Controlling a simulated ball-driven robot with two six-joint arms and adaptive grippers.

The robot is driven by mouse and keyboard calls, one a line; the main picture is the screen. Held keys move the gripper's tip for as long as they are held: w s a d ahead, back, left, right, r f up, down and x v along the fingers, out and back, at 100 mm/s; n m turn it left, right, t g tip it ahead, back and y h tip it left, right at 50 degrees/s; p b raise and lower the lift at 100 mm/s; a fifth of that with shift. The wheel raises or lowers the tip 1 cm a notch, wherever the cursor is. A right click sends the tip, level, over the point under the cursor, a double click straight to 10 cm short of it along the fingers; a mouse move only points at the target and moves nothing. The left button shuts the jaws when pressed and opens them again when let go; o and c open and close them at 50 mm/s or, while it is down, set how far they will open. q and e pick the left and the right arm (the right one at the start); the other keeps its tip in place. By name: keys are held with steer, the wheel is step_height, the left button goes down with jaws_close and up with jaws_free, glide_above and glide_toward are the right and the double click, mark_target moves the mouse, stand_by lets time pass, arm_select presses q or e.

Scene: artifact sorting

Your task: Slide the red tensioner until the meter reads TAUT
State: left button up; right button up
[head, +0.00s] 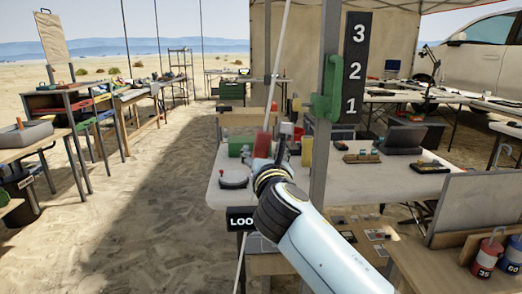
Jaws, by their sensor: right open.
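The red tensioner (263,146) sits on a pale slanting line (282,55) that runs from the top of the head view down to the lower left. My right gripper (281,150) is at the tensioner, just right of it, with its jaws open. Whether the fingers touch the tensioner cannot be told. The meter (240,218), a dark plate below, shows the letters "LOO"; the rest of it is hidden behind my right arm. My left gripper is not in view.
A grey post (325,90) stands right of the line, with a green handle (327,90) and a dark board numbered 3, 2, 1 (357,68). A white table (400,182) with small items lies behind. Open sand (130,220) is at left.

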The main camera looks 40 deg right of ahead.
mark_target(262, 152)
steer(key=shift+x, duration=1.9)
steer(key=shift+s, duration=0.1)
jaws_close()
